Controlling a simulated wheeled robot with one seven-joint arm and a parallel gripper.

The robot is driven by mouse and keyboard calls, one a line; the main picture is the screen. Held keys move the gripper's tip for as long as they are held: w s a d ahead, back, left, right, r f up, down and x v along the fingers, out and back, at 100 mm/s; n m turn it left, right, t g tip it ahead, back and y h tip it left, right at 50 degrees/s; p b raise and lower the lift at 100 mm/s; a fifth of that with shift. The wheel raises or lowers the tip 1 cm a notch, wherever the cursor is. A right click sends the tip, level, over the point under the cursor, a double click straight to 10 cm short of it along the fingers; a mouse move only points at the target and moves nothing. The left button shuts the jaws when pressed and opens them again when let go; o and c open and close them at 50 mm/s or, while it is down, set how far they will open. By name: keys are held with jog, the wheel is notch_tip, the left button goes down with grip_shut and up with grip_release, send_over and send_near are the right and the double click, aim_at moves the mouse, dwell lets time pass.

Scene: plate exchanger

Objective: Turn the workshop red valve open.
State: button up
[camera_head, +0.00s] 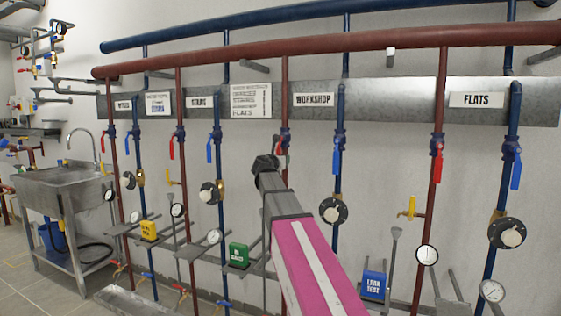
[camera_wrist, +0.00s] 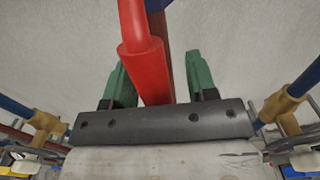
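The workshop red valve has a red lever (camera_head: 278,143) on the red pipe, just left of and below the WORKSHOP sign (camera_head: 314,99). In the head view the lever is small and partly covered by my gripper (camera_head: 268,160). In the wrist view the red lever (camera_wrist: 146,60) hangs down large, with its lower end between the two green fingers of my gripper (camera_wrist: 157,65). The fingers stand apart on either side of the lever, with a visible gap on the right. On the left the lever overlaps the finger in the picture; I cannot tell whether they touch.
Another red valve lever (camera_head: 438,162) is under the FLATS sign (camera_head: 476,100). A metal sink (camera_head: 68,178) is at the far left. Small boxes sit on shelves below.

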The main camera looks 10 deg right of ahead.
jog(key=v, duration=1.1)
jog(key=shift+w+d, duration=0.1)
jog(key=s+d+f+m+g+y, duration=0.1)
jog(key=s+f+m+g+y, duration=0.2)
jog(key=f+m, duration=0.8)
jog(key=s+d+f+m+g+y, duration=0.1)
jog(key=s+f+m+g, duration=0.25)
jog(key=f, duration=1.65)
jog(key=s+a+f+m+g+y, duration=0.2)
jog(key=s+f+m+g+y, duration=0.1)
jog(key=s+f+m, duration=0.4)
jog(key=s+a+f+m+g+y, duration=0.2)
jog(key=s+f+m+g, duration=0.3)
jog(key=s+f, duration=0.6)
notch_tip(320, 180, down, 5)
jog(key=shift+r+m+y, duration=0.1)
jog(key=shift+m+y, duration=0.7)
jog(key=shift+m, duration=0.45)
